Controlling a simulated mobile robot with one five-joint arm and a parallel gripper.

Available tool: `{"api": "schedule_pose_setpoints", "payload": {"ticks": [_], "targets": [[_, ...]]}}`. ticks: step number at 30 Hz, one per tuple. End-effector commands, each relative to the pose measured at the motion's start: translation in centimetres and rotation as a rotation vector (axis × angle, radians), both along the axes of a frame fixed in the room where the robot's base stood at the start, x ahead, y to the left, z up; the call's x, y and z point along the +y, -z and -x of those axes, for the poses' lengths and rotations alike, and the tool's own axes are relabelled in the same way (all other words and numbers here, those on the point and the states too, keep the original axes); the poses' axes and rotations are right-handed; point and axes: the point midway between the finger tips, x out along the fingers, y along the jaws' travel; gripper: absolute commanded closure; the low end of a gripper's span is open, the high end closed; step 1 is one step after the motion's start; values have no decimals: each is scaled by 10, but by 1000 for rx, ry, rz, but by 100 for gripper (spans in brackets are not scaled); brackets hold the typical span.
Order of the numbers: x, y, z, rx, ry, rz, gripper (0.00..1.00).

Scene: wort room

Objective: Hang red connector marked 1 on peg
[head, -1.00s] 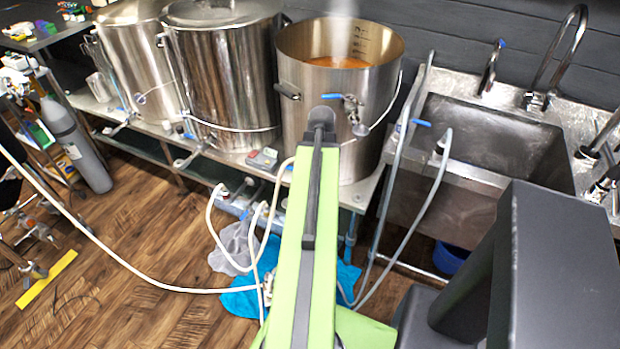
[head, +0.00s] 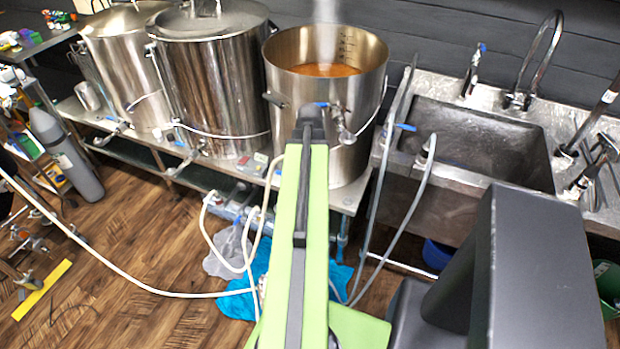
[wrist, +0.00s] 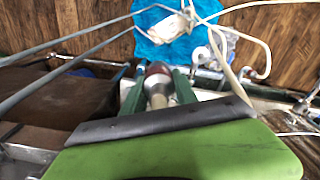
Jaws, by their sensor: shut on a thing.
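In the wrist view my gripper (wrist: 158,72) has its two dark green fingers closed on either side of a connector (wrist: 158,84) with a red-brown band and a pale metal stem. I take it for the red connector; no number 1 can be read on it. In the head view my arm hides the gripper and the held connector. I cannot make out a peg for sure in either view.
An open steel kettle (head: 340,105) with amber liquid stands on a steel bench ahead, next to lidded kettles (head: 215,85). A sink (head: 480,140) with taps and grey hoses is to the right. White hoses and a blue cloth (head: 238,302) lie below the bench.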

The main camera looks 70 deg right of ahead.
Motion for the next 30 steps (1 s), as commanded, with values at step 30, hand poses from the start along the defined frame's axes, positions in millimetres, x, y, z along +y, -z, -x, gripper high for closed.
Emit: {"api": "schedule_pose_setpoints", "payload": {"ticks": [30], "targets": [[0, -49, 0, 0, 0, 0, 100]]}}
